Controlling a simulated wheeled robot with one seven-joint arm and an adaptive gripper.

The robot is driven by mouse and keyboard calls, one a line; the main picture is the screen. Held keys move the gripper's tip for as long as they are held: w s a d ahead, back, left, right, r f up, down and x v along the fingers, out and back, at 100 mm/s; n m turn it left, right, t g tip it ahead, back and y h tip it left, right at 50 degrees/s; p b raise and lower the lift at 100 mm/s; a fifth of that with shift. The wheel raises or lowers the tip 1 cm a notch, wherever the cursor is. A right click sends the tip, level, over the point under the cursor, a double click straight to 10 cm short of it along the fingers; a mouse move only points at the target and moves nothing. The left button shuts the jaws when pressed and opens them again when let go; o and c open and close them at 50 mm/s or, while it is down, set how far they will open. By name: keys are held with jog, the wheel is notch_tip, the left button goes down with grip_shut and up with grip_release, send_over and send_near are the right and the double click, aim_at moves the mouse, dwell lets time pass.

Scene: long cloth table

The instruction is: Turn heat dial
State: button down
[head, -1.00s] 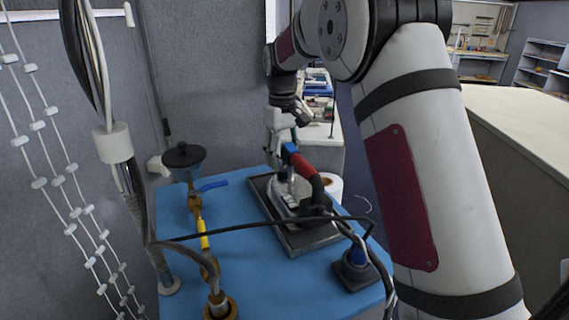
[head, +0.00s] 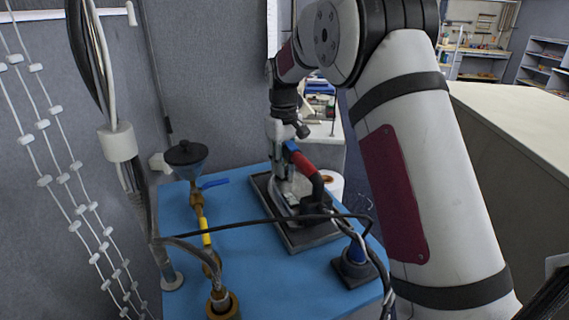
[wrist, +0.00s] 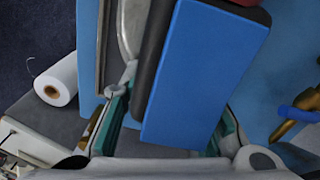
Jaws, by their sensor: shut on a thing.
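The iron (head: 298,190), with a pale metal body, a red and black handle (head: 302,164) and a blue handle end (head: 290,147), stands on a dark tray (head: 303,238) on the blue table. My gripper (head: 280,158) reaches down at the iron's far end. In the wrist view, the blue handle end (wrist: 205,75) fills the space between the teal-padded fingers of my gripper (wrist: 170,122). The gripper is closed on part of the iron, but the blue end hides the exact contact. I cannot make out the heat dial or its setting clearly.
A black cable (head: 260,222) crosses above the blue table (head: 245,250). A black-and-blue stand (head: 355,262) is at front right. A white roll (wrist: 62,80) lies beside the table.

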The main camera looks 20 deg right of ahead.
jog(key=m+b, duration=0.1)
jog(key=m, duration=0.1)
jog(key=shift+w+m, duration=0.1)
jog(key=shift+m, duration=0.3)
jog(key=shift+m+b, duration=0.5)
jog(key=shift+m, duration=1)
jog(key=c, duration=1.2)
grip_release()
jog(key=shift+r, duration=0.1)
